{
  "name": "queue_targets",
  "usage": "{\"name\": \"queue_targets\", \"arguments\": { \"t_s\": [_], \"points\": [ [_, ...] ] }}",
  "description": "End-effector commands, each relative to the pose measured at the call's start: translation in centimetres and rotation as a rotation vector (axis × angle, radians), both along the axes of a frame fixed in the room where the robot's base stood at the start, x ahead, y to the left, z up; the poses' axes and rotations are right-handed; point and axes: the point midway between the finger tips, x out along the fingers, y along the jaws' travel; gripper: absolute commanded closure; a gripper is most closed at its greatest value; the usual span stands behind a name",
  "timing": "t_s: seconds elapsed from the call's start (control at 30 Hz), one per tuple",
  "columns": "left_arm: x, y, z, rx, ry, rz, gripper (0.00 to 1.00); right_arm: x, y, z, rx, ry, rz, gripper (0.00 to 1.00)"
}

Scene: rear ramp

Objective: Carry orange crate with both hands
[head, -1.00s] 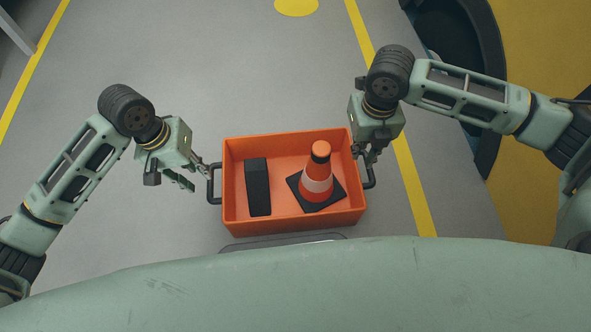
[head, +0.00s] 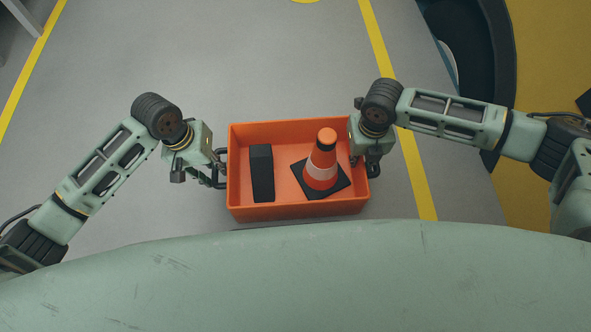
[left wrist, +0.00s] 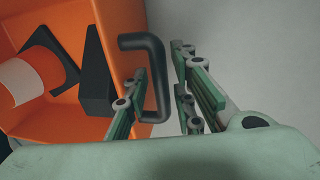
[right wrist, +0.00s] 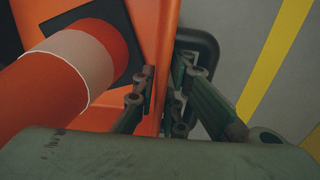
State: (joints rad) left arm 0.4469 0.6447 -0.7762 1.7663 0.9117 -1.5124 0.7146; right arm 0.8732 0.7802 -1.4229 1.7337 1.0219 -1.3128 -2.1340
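The orange crate (head: 298,210) stands on the floor in front of me, with a dark handle on each short side. It holds a black box (head: 262,173) and an orange-and-white cone (head: 321,160) on a dark base. My left gripper (head: 216,163) is at the left handle. In the left wrist view its fingers (left wrist: 165,95) are apart, one on each side of the bar of the left handle (left wrist: 157,75). My right gripper (head: 362,160) is at the right handle (head: 375,168). In the right wrist view its fingers (right wrist: 163,90) are apart, with orange crate wall showing between them; contact is unclear.
Yellow floor lines run along the left (head: 33,75) and right (head: 385,55). A dark wheel-like shape (head: 480,60) and a yellow surface (head: 550,60) lie at the right. The grey floor beyond the crate is clear.

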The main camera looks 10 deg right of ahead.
Motion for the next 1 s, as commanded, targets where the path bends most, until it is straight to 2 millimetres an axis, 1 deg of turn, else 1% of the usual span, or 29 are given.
{"name": "queue_targets", "arguments": {
  "t_s": [0.03, 0.1, 0.2, 0.5, 0.63, 0.77, 1.0],
  "points": [
    [0.0, -0.1, -0.4, 0.000, 0.001, 0.001, 0.76, 0.0, 0.1, -0.6, 0.000, 0.002, 0.000, 0.89],
    [0.0, -0.1, -0.7, -0.001, 0.000, 0.001, 0.76, -0.1, 0.0, -1.1, -0.001, 0.001, 0.002, 0.89],
    [0.0, -0.2, -1.0, -0.001, 0.000, 0.001, 0.76, 0.0, 0.0, -1.5, 0.000, -0.001, 0.002, 0.89],
    [0.0, -0.2, -1.1, 0.000, 0.000, 0.000, 0.76, 0.0, 0.0, -1.6, 0.000, -0.001, 0.002, 0.89],
    [0.0, -0.2, -1.0, 0.000, 0.000, 0.000, 0.88, 0.0, 0.0, -1.6, 0.000, -0.001, 0.001, 1.00],
    [0.0, -0.2, -1.0, 0.000, 0.000, 0.000, 0.99, 0.0, 0.0, -1.6, 0.000, -0.001, 0.001, 1.00],
    [0.0, -0.2, -1.0, -0.001, 0.000, 0.000, 1.00, 0.0, 0.0, -1.6, 0.000, 0.000, 0.001, 1.00]
  ]
}}
